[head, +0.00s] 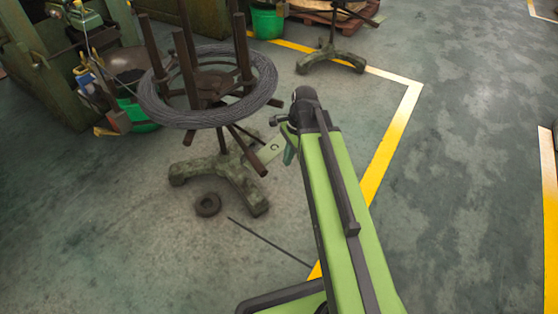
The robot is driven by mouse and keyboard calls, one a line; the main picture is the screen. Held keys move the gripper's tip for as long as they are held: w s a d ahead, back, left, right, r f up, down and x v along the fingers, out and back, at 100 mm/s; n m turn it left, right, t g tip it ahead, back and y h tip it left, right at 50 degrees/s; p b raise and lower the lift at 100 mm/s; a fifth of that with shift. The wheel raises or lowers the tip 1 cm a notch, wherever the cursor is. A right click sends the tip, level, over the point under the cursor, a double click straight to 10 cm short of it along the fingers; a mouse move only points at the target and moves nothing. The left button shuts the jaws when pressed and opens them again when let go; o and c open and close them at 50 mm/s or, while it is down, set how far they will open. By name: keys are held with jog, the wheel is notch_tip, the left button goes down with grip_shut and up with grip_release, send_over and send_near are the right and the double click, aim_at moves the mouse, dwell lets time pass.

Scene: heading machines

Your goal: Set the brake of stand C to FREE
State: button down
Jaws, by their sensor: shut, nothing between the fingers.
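Stand C (222,168) stands left of the centre in the head view. It has a mottled grey-green footed base, upright dark posts and a ring of grey wire (160,112) around them. A pale plate marked C (271,149) shows at its right side, partly behind my arm's end. My gripper (289,156) points down beside the plate, shut and empty, and is small and partly hidden by my wrist. I cannot tell whether it touches the stand. I cannot make out the brake lever or its setting.
A dark ring (207,205) and a thin dark rod (268,242) lie on the floor before the stand. Green machinery (50,80) and a green bucket (267,22) stand behind. Another stand's base (331,62) is at the back. Floor right of the yellow line (392,140) is clear.

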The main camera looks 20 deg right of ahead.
jog(key=p+v, duration=0.3)
jog(key=v, duration=0.2)
jog(key=shift+d+f, duration=0.1)
jog(key=shift+d, duration=0.1)
jog(key=shift+a, duration=0.1)
jog(key=s+a+n+h, duration=0.1)
jog(key=s+a+n, duration=0.1)
jog(key=a+n, duration=0.5)
notch_tip(320, 180, up, 25)
jog(key=s+n+h+p, duration=0.1)
jog(key=n+p, duration=0.8)
jog(key=p, duration=1.6)
jog(key=shift+d, duration=0.25)
